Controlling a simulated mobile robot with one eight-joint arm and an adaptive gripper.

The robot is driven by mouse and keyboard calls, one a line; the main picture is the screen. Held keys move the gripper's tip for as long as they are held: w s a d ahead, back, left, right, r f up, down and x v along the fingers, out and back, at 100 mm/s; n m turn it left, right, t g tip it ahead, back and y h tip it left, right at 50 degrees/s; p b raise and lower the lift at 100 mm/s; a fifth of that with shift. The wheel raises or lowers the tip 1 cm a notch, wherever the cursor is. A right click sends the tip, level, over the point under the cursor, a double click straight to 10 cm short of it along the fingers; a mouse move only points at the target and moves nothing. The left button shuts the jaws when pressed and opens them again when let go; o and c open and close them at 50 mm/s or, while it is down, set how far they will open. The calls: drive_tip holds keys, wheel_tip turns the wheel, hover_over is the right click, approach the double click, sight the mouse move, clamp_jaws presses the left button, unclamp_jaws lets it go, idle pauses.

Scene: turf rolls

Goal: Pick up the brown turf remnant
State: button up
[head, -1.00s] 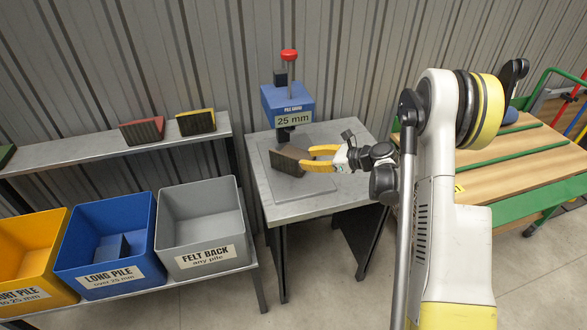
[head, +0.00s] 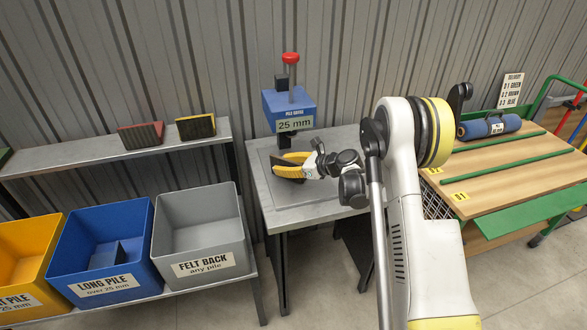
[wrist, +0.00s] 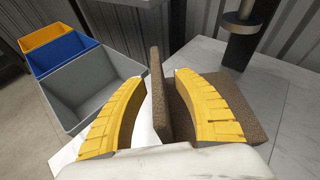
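The brown turf remnant (wrist: 157,95) is at the gauge table. In the wrist view it shows as an upright brown strip between my fingers and a wider brown part behind the right finger. My gripper (wrist: 161,77) has its two yellow fingers apart, one on each side of the upright part. Light tabletop shows between the left finger and the remnant. Contact at the right finger is unclear. In the head view my gripper (head: 277,166) is low over the gauge plate, and its fingers hide most of the remnant.
The blue 25 mm pile gauge (head: 290,108) stands just behind my gripper. Left are the grey felt-back bin (head: 207,245), blue long-pile bin (head: 100,275) and yellow bin (head: 15,290), below a shelf (head: 90,155) with turf pieces. A wooden-topped cart (head: 500,175) is right.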

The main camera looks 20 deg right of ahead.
clamp_jaws()
drive_tip(key=shift+s, duration=0.1)
drive_tip(key=shift+r, duration=0.15)
